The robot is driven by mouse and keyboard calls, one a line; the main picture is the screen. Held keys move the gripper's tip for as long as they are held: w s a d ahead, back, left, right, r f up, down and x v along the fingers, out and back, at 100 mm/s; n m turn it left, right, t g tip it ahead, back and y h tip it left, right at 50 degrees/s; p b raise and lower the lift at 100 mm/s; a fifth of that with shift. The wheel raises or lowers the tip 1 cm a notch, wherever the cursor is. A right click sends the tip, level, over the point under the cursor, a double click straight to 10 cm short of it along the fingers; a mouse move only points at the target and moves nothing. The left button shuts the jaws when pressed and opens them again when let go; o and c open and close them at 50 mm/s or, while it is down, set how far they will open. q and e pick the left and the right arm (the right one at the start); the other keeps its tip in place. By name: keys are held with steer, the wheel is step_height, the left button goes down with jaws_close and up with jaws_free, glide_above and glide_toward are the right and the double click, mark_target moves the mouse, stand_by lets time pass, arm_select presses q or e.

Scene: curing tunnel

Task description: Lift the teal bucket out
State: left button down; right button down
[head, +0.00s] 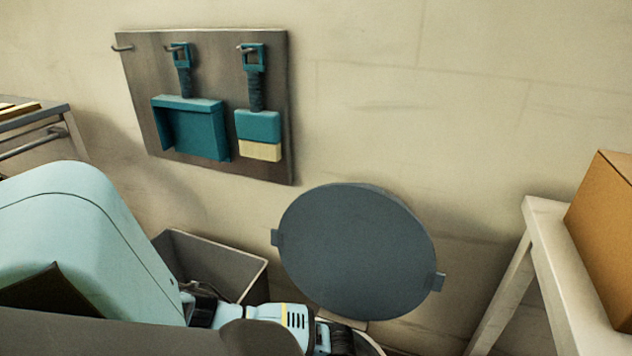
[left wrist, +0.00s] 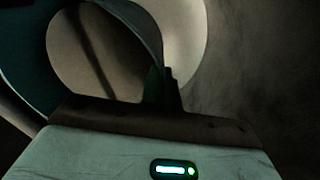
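In the dim left wrist view, a dark teal curved band (left wrist: 28,62), which looks like part of the teal bucket, rings a beige round area. A pale curved wall (left wrist: 186,40) lies beyond it. A dark finger of my left gripper (left wrist: 167,90) stands up against the band's right side. I cannot make out the other finger, or whether they are shut on the band. In the head view my left arm reaches down to the bottom edge, over a pale round rim (head: 371,341). The bucket cannot be made out there. My right gripper is not in view.
A grey round lid (head: 355,250) with side tabs stands upright by the wall. A grey open bin (head: 215,263) is behind my left arm. A teal dustpan (head: 193,128) and brush (head: 258,128) hang on a board. A pale table (head: 555,262) carries a cardboard box (head: 607,235) at right.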

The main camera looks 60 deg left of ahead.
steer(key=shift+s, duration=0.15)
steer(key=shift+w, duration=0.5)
arm_select(q)
steer(key=shift+r, duration=0.1)
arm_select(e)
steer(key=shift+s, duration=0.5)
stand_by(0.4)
